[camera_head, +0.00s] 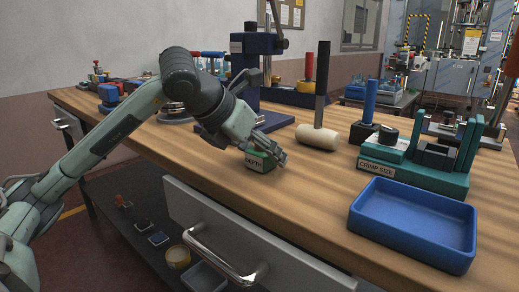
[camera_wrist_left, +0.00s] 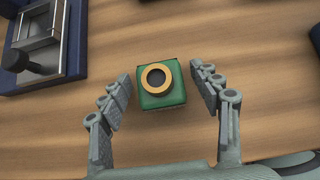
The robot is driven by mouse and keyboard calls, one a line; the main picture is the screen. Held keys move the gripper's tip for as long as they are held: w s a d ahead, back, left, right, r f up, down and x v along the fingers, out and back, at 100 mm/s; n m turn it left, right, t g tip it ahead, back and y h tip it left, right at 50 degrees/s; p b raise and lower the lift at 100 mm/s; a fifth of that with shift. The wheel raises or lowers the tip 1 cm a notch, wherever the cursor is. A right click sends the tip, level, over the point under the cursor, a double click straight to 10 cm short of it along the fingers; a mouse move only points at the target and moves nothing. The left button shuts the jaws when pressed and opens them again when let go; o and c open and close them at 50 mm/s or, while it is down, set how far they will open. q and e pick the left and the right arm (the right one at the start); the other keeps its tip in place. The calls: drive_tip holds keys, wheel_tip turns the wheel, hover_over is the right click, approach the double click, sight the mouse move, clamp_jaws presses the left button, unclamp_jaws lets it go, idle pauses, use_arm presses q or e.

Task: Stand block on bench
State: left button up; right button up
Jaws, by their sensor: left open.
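A green block (camera_head: 259,165) with a label reading "DEPTH" sits on the wooden bench (camera_head: 310,185), near its front edge. In the left wrist view the block (camera_wrist_left: 160,101) is seen from above with a brass-coloured ring on its top face. My left gripper (camera_head: 272,150) is open over the block. In the left wrist view its two fingers (camera_wrist_left: 160,80) stand on either side of the block, with gaps of bare wood between. In the head view the fingers partly hide the block's top. My right gripper is not in view.
A blue tray (camera_head: 412,244) stands at the front right. A mallet (camera_head: 318,137) and a green "CRIMP SIZE" fixture (camera_head: 420,176) are behind it. A blue press (camera_head: 256,70) stands behind my gripper. A grey drawer front with a handle (camera_head: 225,262) is below the bench edge.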

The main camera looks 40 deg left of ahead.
use_arm(q)
drive_tip(key=shift+r, duration=0.15)
drive_tip(key=shift+v, duration=1.15)
drive_tip(key=v, duration=0.9)
drive_tip(key=shift+s+r, duration=0.2)
drive_tip(key=shift+s, duration=0.05)
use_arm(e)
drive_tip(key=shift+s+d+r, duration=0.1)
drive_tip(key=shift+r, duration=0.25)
